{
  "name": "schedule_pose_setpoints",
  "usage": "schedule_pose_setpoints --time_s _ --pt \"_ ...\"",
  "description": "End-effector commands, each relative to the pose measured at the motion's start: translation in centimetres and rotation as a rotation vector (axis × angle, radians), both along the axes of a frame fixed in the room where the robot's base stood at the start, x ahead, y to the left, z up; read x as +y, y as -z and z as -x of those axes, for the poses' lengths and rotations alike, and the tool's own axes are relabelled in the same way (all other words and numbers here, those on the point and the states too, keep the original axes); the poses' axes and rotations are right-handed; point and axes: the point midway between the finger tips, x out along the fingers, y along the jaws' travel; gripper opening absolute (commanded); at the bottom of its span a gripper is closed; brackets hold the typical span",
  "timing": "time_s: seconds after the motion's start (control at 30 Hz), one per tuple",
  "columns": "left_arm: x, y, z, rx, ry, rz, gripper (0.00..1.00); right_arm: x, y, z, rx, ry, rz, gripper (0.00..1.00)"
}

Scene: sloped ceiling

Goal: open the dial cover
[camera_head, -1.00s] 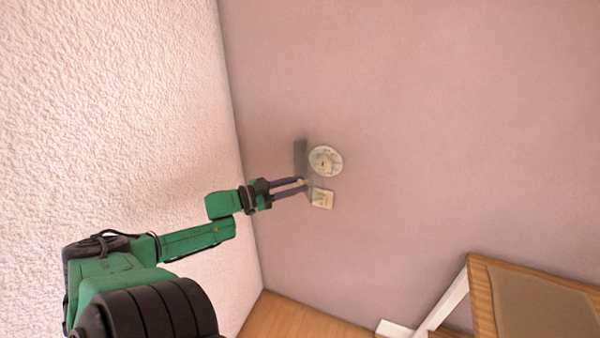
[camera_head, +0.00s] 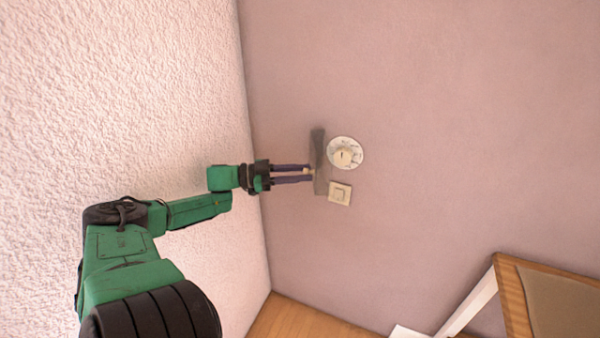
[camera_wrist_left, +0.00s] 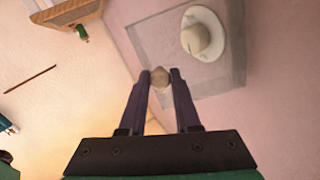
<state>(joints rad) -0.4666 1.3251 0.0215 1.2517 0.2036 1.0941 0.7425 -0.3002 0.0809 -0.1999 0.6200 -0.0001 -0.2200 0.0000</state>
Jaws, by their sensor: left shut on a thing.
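A round white dial (camera_head: 345,153) with a raised knob is on the pink wall; it also shows at the upper right of the left wrist view (camera_wrist_left: 203,35). The dial cover (camera_head: 319,160) is a see-through grey panel, seen nearly edge-on just left of the dial and standing out from the wall. In the left wrist view its grey border (camera_wrist_left: 150,45) shows in front of the dial. My left gripper (camera_head: 309,172) is shut on a small beige knob (camera_wrist_left: 160,77) at the cover's edge. My right gripper is in neither view.
A square light switch (camera_head: 340,193) is on the wall just below the dial. A rough white wall (camera_head: 150,100) stands close on the left of my arm. A wooden piece of furniture (camera_head: 515,300) is at the lower right. The wall right of the dial is clear.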

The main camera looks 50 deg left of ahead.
Motion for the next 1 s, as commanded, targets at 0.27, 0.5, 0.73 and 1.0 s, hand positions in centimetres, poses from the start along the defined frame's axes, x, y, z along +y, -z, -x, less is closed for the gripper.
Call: schedule_pose_setpoints --time_s 0.27,0.5,0.73,1.0 --pt "0.0 0.1 0.0 0.002 0.000 -0.001 0.61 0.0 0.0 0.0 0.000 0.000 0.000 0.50" --pt "0.0 -0.9 0.0 0.001 0.001 -0.001 0.61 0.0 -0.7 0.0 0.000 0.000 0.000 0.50" --pt "0.0 -5.6 0.0 0.000 -0.001 0.000 0.61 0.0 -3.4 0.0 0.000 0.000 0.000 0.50" --pt "0.0 -11.9 0.0 -0.002 -0.001 -0.002 0.61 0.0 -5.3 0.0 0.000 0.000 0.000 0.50"
